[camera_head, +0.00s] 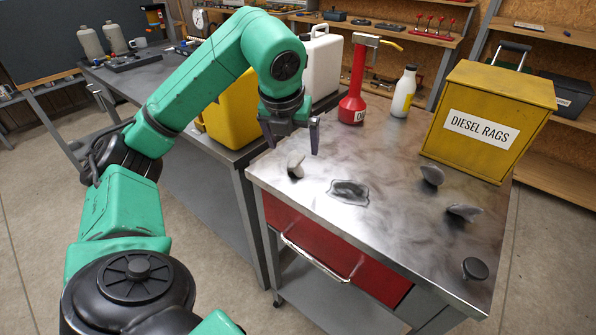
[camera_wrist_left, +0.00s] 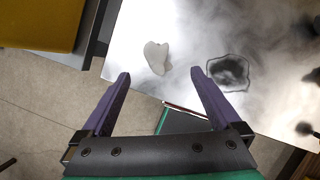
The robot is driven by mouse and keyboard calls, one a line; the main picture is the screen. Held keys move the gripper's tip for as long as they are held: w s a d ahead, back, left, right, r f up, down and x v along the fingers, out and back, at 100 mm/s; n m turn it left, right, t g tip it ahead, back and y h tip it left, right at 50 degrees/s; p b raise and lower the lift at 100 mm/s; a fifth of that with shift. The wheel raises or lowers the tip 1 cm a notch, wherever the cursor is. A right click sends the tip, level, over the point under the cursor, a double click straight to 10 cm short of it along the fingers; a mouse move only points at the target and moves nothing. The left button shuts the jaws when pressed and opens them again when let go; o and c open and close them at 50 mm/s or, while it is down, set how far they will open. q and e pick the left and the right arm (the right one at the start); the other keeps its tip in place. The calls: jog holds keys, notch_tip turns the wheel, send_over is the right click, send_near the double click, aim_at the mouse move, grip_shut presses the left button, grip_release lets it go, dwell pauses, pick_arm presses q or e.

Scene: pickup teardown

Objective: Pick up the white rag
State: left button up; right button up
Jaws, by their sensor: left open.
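A small crumpled white rag (camera_head: 296,165) lies on the steel top of the red cart, near its left front corner. It also shows in the left wrist view (camera_wrist_left: 157,57), ahead of the fingertips and between their lines. My left gripper (camera_head: 291,148) is open and empty, pointing down above the rag, with a gap between them. Its two purple fingers also show spread apart in the left wrist view (camera_wrist_left: 159,78). My right gripper is not in view.
A dark stained patch (camera_head: 349,192) lies right of the rag. Several dark grey rags (camera_head: 432,175) lie farther right. A yellow "DIESEL RAGS" box (camera_head: 490,115), white bottle (camera_head: 403,92) and red oil can (camera_head: 353,100) stand at the back. A yellow canister (camera_head: 232,115) stands left on a neighbouring bench.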

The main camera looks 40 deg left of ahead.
aim_at(296, 158)
pick_arm(q)
jog(key=x, duration=0.8)
jog(key=shift+w+a, duration=0.1)
jog(key=shift+a, duration=0.15)
jog(key=c, duration=1.4)
